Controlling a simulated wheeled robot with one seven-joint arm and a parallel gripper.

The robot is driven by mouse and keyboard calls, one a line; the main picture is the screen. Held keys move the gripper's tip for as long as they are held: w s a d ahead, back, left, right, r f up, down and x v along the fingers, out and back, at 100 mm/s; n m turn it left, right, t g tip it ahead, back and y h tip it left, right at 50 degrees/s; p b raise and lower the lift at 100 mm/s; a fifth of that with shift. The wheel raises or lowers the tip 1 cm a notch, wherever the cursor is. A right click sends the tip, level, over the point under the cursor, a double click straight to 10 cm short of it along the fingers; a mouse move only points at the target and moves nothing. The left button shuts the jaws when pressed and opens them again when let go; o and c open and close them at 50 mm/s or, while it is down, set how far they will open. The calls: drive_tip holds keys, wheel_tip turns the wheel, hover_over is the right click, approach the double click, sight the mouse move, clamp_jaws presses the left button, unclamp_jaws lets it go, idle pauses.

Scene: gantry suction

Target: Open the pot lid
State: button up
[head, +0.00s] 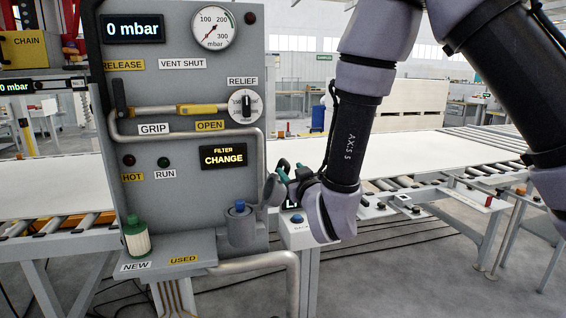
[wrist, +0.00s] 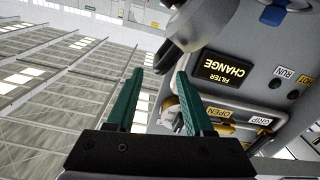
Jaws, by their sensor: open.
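My gripper (head: 291,172) is just right of this lid. Its teal fingers (wrist: 158,74) are apart with nothing between them, the lid lying beyond their tips. Whether a finger touches the lid I cannot tell. The lid's hinge is not clear.
A green-capped white cartridge (head: 137,238) stands on the ledge at NEW; the USED spot looks empty. A yellow-marked lever (head: 180,110), relief dial (head: 246,106) and bent pipe (head: 255,262) stick out from the cabinet. A roller conveyor (head: 440,190) runs behind my arm.

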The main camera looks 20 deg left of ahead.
sight(283, 159)
drive_tip(key=x, duration=0.8)
drive_tip(key=shift+w, duration=0.15)
clamp_jaws()
